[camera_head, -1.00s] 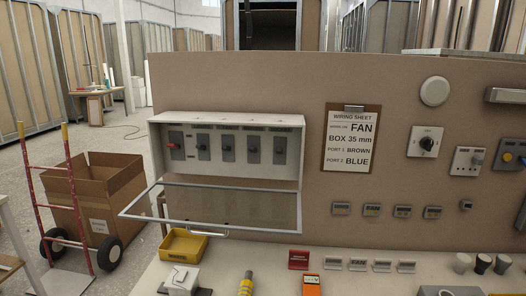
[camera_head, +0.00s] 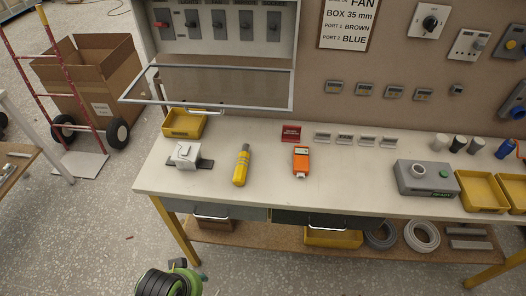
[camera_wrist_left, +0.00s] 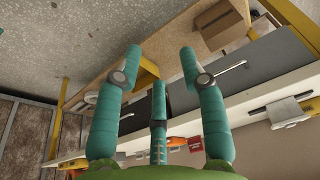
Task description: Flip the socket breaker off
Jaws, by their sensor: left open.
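The breaker box (camera_head: 147,41) hangs on the brown back panel at the upper left of the head view, its top cut off. Several grey breakers (camera_head: 218,28) sit in a row inside. The leftmost breaker (camera_head: 163,24) has a red handle; the others have dark ones. I cannot read which is the socket breaker. The framed clear cover (camera_head: 220,85) hangs open below the box. My left gripper (camera_wrist_left: 158,62) is open and empty in the left wrist view, its teal fingers apart, low beside the bench front. My right gripper is not in view.
The white bench top (camera_head: 240,200) holds a yellow tray (camera_head: 184,124), a yellow-and-grey tool (camera_head: 242,165), an orange meter (camera_head: 301,160) and a grey device (camera_head: 425,178). Drawers (camera_head: 300,219) and a shelf (camera_head: 270,245) lie below. A hand truck (camera_head: 75,100) and a cardboard box (camera_head: 95,70) stand at left.

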